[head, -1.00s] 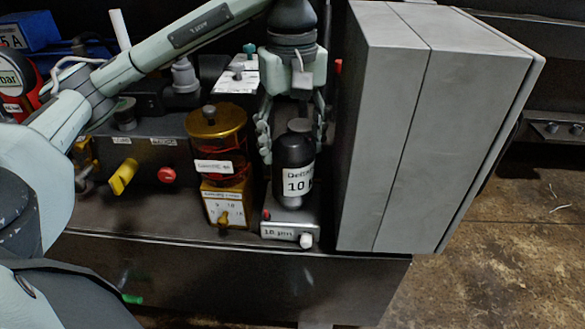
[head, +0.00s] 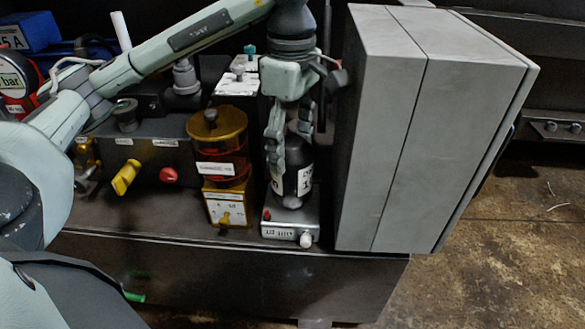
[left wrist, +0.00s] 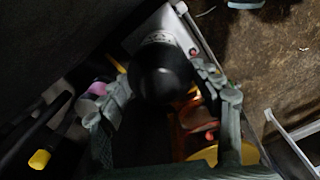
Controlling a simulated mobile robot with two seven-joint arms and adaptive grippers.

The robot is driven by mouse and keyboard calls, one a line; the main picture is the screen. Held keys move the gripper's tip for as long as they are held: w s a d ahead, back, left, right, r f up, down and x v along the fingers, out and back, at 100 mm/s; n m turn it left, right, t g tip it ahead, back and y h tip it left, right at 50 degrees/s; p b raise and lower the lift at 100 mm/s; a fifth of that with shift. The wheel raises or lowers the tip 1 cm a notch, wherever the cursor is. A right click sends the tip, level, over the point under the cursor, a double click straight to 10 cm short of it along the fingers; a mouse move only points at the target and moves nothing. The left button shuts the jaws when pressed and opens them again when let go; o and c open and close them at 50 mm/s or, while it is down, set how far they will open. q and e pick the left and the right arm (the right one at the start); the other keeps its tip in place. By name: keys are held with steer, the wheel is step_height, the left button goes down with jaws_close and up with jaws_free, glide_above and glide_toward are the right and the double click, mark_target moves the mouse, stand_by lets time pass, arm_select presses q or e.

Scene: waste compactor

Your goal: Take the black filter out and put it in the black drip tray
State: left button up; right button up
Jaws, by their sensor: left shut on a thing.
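The black filter (head: 298,183) is a dark cylinder with a white label, standing upright on a small grey base (head: 291,231) with a white front label and a white knob. My left gripper (head: 287,160) has come down over it from above and is shut on it, one finger across its front left side. In the left wrist view the filter's dark end (left wrist: 160,75) lies between the two fingers (left wrist: 172,98). I cannot make out the black drip tray for certain. My right gripper is not in view.
An amber cylinder unit (head: 220,150) stands close left of the filter. A tall grey cabinet (head: 425,130) stands close on the right. A yellow handle (head: 125,177) and a red knob (head: 168,175) sit further left. The front ledge (head: 150,240) looks bare.

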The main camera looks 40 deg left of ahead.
arm_select(q)
steer(key=shift+r+p, duration=0.3)
steer(key=shift+r, duration=0.15)
stand_by(0.6)
steer(key=shift+r, duration=0.1)
steer(key=shift+r+p, duration=1.9)
steer(key=shift+r, duration=0.45)
